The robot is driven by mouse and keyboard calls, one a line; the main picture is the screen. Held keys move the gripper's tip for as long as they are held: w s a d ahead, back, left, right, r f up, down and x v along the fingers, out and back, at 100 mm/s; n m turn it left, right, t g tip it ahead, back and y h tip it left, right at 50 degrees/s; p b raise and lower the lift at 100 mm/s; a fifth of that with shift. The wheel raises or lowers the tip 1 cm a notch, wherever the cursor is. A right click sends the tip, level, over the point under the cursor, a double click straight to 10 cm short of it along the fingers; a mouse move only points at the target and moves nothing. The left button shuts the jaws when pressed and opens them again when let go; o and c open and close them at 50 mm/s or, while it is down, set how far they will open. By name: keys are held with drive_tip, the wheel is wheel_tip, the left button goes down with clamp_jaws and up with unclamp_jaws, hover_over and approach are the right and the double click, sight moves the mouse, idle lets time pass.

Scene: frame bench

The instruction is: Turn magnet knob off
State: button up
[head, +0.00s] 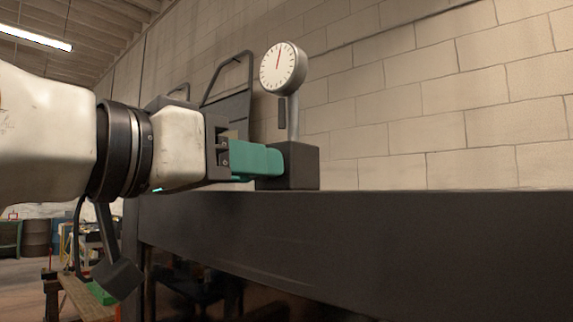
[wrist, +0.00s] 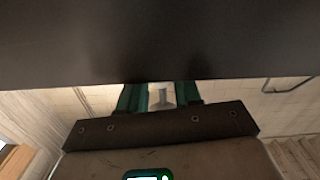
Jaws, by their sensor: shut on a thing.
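The magnet base (head: 302,166) is a dark block standing on a black beam in the head view. A grey rod (head: 293,118) rises from it and carries a round white dial gauge (head: 283,68) with a red needle. My gripper (head: 270,161) reaches in from the left, its green fingers at the block's left side. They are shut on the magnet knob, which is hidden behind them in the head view. In the wrist view the green fingers of my gripper (wrist: 160,92) stand either side of a small grey piece; I cannot tell what that piece is.
The black beam (head: 400,240) runs across the front to the right, its top bare right of the base. A pale block wall (head: 430,120) stands behind. A dark tubular frame (head: 230,85) is behind my gripper. A wooden bench (head: 85,297) is at lower left.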

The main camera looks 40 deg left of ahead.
drive_tip(key=shift+n, duration=0.5)
drive_tip(key=o, duration=1)
drive_tip(key=shift+o, duration=0.2)
drive_tip(key=shift+s, duration=0.15)
drive_tip(key=s+b, duration=0.3)
drive_tip(key=s, duration=0.7)
drive_tip(key=shift+s+a+b, duration=0.3)
drive_tip(key=shift+a+b, duration=0.05)
drive_tip(key=shift+a, duration=0.05)
